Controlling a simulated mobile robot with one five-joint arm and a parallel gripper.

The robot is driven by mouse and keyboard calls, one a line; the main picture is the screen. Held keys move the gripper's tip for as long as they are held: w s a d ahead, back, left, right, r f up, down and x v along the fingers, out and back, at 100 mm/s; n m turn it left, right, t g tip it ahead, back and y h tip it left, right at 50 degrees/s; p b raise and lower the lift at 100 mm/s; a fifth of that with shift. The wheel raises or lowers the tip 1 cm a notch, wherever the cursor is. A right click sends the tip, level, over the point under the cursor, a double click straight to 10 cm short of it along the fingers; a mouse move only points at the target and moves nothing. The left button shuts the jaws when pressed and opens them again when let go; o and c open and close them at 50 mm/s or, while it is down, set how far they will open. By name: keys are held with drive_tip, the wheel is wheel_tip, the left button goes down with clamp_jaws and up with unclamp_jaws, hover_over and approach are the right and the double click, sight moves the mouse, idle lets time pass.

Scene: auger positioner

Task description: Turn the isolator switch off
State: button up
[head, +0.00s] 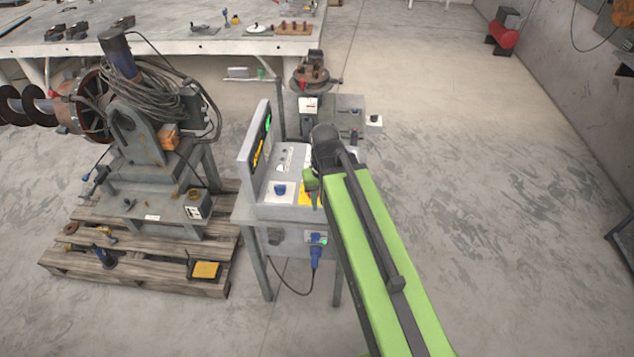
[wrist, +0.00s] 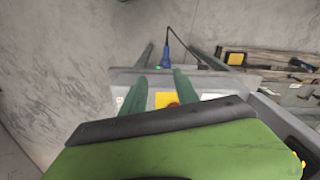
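The isolator switch shows as a yellow plate (head: 305,195) on the sloped grey control desk (head: 278,212), mostly hidden behind my arm in the head view. In the wrist view the yellow plate (wrist: 164,99) has a red part (wrist: 172,105) in its middle, partly covered by my gripper's body. My gripper (wrist: 163,62) has its two green fingers apart, one on each side of the switch as seen from the wrist. Whether they touch it, and the angle of the red part, cannot be told. In the head view my gripper (head: 313,186) is at the desk's right side.
A blue knob (head: 280,189) on a white plate sits left of the switch. An upright screen panel (head: 254,155) rises at the desk's left. A blue plug (head: 316,254) with a cable hangs below.

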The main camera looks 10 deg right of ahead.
drive_tip(key=w+r+m+p, duration=0.3)
drive_tip(key=w+r+p, duration=0.6)
drive_tip(key=w+r, duration=0.3)
drive_tip(key=f+b, duration=1.8)
drive_tip(key=shift+w+a+f, duration=0.15)
drive_tip(key=shift+w+f, duration=0.05)
drive_tip(key=shift+f, duration=0.05)
drive_tip(key=shift+r, duration=0.1)
drive_tip(key=shift+c, duration=0.3)
